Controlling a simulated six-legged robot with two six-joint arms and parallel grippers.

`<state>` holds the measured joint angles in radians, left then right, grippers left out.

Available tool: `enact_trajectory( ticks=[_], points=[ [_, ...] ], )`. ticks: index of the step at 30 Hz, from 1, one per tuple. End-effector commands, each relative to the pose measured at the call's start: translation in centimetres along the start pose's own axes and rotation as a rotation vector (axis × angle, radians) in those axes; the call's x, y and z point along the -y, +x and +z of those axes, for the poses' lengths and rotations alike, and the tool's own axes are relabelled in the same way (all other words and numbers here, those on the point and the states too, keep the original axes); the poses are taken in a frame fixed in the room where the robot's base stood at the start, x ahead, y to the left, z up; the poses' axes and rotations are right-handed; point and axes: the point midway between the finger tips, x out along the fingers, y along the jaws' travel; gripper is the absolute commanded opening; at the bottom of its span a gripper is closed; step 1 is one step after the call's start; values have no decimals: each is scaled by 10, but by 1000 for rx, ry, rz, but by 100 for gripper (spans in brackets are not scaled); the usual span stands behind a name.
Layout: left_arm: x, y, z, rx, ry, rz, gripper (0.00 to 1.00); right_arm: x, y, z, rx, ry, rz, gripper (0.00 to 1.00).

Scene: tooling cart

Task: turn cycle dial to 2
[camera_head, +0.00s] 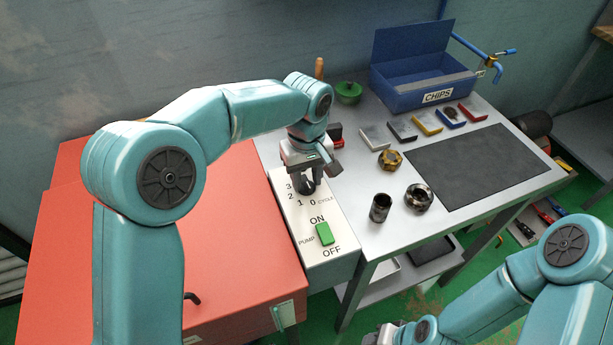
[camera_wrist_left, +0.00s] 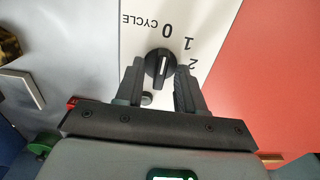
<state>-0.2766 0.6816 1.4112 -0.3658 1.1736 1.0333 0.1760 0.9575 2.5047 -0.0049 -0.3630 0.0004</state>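The black cycle dial (camera_wrist_left: 160,63) sits on the white control panel (camera_head: 325,248), beside the printed numbers 0, 1, 2 and 3. In the left wrist view its white pointer line appears roughly aligned with the 0. My left gripper (camera_head: 306,184) is over the dial, pointing down. In the left wrist view its two fingers (camera_wrist_left: 160,78) are open, one on either side of the dial, with a small gap visible. In the head view the gripper mostly hides the dial. My right gripper (camera_head: 381,337) shows only partly at the bottom edge, so its fingers cannot be made out.
A green pump switch (camera_head: 324,233) is on the same panel, near the dial. The red cabinet (camera_head: 240,235) is left of the panel. The metal cart top (camera_head: 350,180) holds dark cylindrical parts (camera_head: 380,208), several coloured blocks and a blue CHIPS bin (camera_head: 400,100).

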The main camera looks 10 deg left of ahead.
Motion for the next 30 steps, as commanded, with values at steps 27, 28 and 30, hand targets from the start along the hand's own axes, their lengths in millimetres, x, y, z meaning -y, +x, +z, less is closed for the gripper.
enact_trajectory(
  ticks=[27,28,30],
  points=[
    [0,0,0,-1,93,1,0,2,-5,0,0,0,0,43],
    [0,0,0,-1,112,1,0,2,-6,0,0,0,0,43],
    [0,0,0,-1,161,0,0,3,-8,0,0,0,0,43]
  ],
)
